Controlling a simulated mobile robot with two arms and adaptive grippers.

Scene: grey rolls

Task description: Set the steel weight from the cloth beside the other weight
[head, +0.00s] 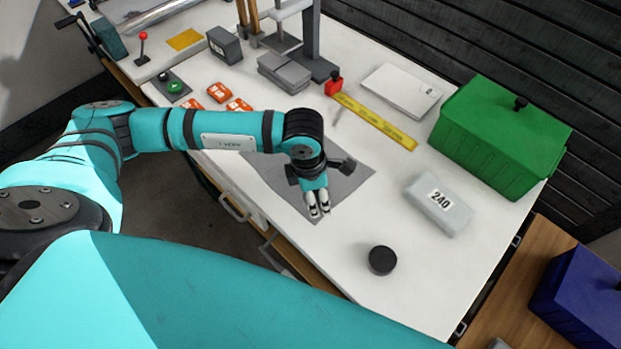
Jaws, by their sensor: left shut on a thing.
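My left gripper (318,212) points down over the front part of the dark grey cloth (352,184). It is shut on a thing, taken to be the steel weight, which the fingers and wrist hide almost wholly. I cannot tell whether it touches the cloth. A dark round weight (382,261) stands on the bare white table, to the right of and nearer than the gripper, apart from the cloth. My right gripper is not in view.
A grey block marked 240 (438,204) lies right of the cloth, with a green box (500,137) behind it. A yellow ruler (375,122), a pale flat box (401,91) and orange packs (219,92) lie further back. White table around the dark weight is clear.

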